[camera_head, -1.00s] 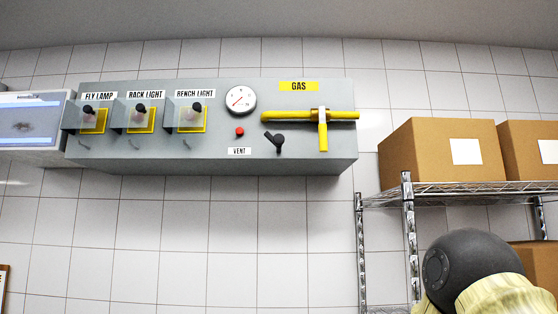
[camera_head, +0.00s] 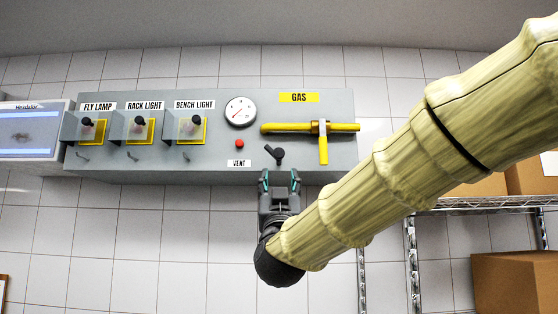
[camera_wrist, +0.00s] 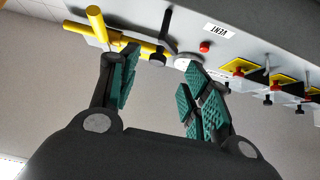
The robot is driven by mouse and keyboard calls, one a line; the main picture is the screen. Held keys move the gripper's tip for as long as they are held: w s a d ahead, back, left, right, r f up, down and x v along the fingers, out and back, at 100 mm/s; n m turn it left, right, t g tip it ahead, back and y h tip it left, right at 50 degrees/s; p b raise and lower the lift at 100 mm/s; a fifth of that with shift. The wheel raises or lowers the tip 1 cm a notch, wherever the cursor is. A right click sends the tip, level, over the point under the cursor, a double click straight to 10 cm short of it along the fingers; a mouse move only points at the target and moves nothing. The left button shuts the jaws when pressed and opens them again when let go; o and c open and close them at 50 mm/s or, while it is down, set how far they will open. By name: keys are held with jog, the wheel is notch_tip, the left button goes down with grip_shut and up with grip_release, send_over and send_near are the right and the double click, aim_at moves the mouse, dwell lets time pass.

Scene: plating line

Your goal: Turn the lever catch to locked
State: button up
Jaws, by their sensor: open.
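The black lever catch (camera_head: 277,154) sits on the grey wall panel, right of the VENT label and below the gauge. Its arm slants up to the left in the head view. It also shows in the wrist view (camera_wrist: 163,45), beyond and between my fingers. My gripper (camera_head: 280,178) is open and empty just below the lever, pointing up at the panel. In the wrist view the gripper's teal-padded fingers (camera_wrist: 160,85) stand wide apart, with nothing between them. I see no gripper contact with the lever.
A yellow gas pipe with a yellow handle (camera_head: 323,148) is right of the lever. A red button (camera_head: 239,143) and gauge (camera_head: 240,111) are to its left. Several covered switches (camera_head: 140,128) are farther left. Wire shelving with boxes (camera_head: 515,280) stands at right.

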aim_at(279, 154)
jog(key=p+x, duration=0.2)
jog(key=x, duration=0.1)
jog(key=s+r+p+x, duration=0.1)
jog(key=p+x, duration=0.1)
jog(key=x, duration=0.2)
jog(key=p+x, duration=0.2)
jog(key=x, duration=0.2)
jog(key=shift+r+p, duration=0.35)
jog(key=shift+r, duration=0.05)
jog(key=c, duration=1)
